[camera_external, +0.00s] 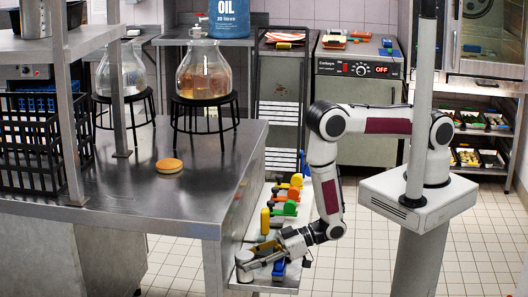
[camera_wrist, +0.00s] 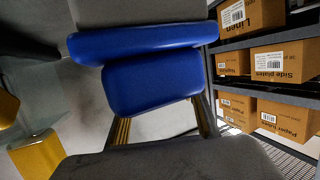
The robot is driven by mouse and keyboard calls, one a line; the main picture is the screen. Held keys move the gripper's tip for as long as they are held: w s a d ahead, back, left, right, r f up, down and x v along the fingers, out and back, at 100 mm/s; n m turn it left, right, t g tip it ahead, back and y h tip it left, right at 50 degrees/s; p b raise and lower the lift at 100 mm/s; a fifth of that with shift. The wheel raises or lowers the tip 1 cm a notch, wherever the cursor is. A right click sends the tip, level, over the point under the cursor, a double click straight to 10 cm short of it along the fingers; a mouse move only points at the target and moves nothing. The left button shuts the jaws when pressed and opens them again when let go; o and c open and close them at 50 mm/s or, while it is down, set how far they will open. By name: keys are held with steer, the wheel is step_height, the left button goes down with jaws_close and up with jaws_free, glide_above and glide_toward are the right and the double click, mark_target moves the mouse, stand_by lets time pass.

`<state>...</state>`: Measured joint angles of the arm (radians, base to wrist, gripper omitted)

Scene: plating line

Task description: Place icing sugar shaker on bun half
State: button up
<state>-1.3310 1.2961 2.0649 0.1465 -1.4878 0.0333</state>
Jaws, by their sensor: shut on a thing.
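The bun half (camera_external: 169,165), a round golden-brown disc, lies flat on the steel table at the left. A small whitish cylinder (camera_external: 243,266), which looks like the icing sugar shaker, stands upright at the near end of the narrow shelf beside the table. My gripper (camera_external: 252,261) reaches it from the right, low over the shelf, with its fingers closed at the cylinder. The fingers hide part of it.
A blue-handled item (camera_external: 279,269) sits close to my gripper. A yellow bottle (camera_external: 265,221) and several coloured tools stand farther along the shelf. Glass jars (camera_external: 205,72) on black stools and a black crate (camera_external: 30,140) flank the table top. Its area around the bun half is clear.

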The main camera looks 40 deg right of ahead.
steer(key=shift+r, duration=0.2)
step_height(320, 180, up, 28)
steer(key=shift+f, duration=0.2)
stand_by(1.4)
stand_by(0.6)
steer(key=shift+m+t+h, duration=0.3)
steer(key=shift+m+t, duration=0.3)
steer(key=w, duration=0.5)
steer(key=w+d, duration=0.1)
steer(key=w, duration=0.2)
steer(key=shift+w+d, duration=0.1)
steer(key=shift+w, duration=0.05)
steer(key=w+a+r, duration=0.2)
steer(key=w+r, duration=0.1)
steer(key=w, duration=0.5)
steer(key=w+a+r+n+g, duration=0.1)
steer(key=w+r, duration=0.3)
steer(key=w, duration=0.5)
steer(key=w+a+r, duration=0.4)
steer(key=w, duration=0.4)
steer(key=shift+w+g+y, duration=0.2)
steer(key=shift+g+y, duration=0.1)
steer(key=shift+y, duration=0.1)
